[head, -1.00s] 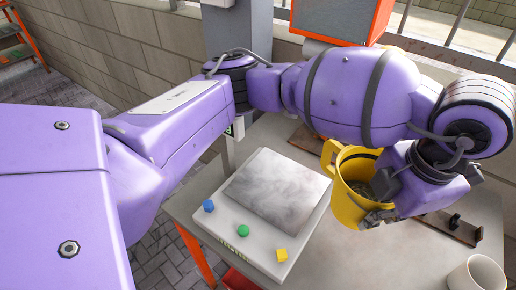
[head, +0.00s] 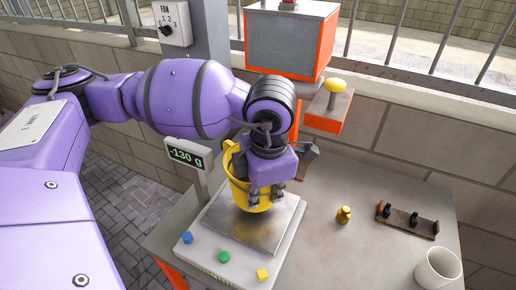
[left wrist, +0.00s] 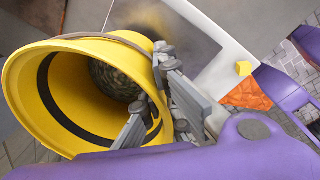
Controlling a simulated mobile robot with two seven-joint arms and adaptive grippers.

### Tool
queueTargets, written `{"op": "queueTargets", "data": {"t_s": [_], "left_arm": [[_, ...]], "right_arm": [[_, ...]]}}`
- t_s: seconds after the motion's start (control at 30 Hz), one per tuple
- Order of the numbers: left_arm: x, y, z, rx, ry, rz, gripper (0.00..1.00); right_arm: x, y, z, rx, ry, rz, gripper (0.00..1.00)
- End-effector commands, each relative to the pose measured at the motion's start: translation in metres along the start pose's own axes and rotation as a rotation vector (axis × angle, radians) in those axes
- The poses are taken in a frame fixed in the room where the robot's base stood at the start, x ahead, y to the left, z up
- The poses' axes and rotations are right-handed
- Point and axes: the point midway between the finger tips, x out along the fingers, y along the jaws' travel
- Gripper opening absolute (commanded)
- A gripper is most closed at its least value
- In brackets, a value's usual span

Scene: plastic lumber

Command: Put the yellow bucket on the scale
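The yellow bucket (head: 238,192) is upright over the metal plate of the scale (head: 268,238), toward its back. I cannot tell whether its bottom touches the plate. The scale's display (head: 186,156) reads -130 g. My left gripper (head: 266,194) is shut on the bucket's wall at the rim. In the left wrist view, its fingers (left wrist: 155,98) straddle the wall of the bucket (left wrist: 35,88), and dark grainy material shows inside. The gripper hides part of the bucket in the head view. My right gripper is not in view.
Blue, green and yellow buttons line the scale's front. A small brass weight (head: 344,215), a dark rack (head: 407,221) and a white mug (head: 438,268) stand right of it. An orange machine with a yellow knob (head: 336,85) is behind. The table between is clear.

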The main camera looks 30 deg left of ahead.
Motion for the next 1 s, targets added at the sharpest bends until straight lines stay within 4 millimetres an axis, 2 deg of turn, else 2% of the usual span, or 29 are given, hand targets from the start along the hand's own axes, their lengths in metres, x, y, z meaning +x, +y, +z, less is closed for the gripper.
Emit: {"op": "queueTargets", "data": {"t_s": [0.2,0.6,0.8,1.0], "left_arm": [[0.031,-0.003,-0.001,-0.001,0.001,0.001,0.00],[0.039,-0.004,0.000,-0.001,0.001,0.000,0.00],[0.038,-0.004,0.000,-0.002,0.001,0.001,0.23],[0.038,-0.004,0.000,-0.002,0.000,0.001,0.23]], "right_arm": [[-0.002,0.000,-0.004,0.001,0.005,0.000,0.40],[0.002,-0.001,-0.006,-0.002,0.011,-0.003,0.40],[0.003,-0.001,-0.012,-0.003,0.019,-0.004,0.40],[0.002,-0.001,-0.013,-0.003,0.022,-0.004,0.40]]}}
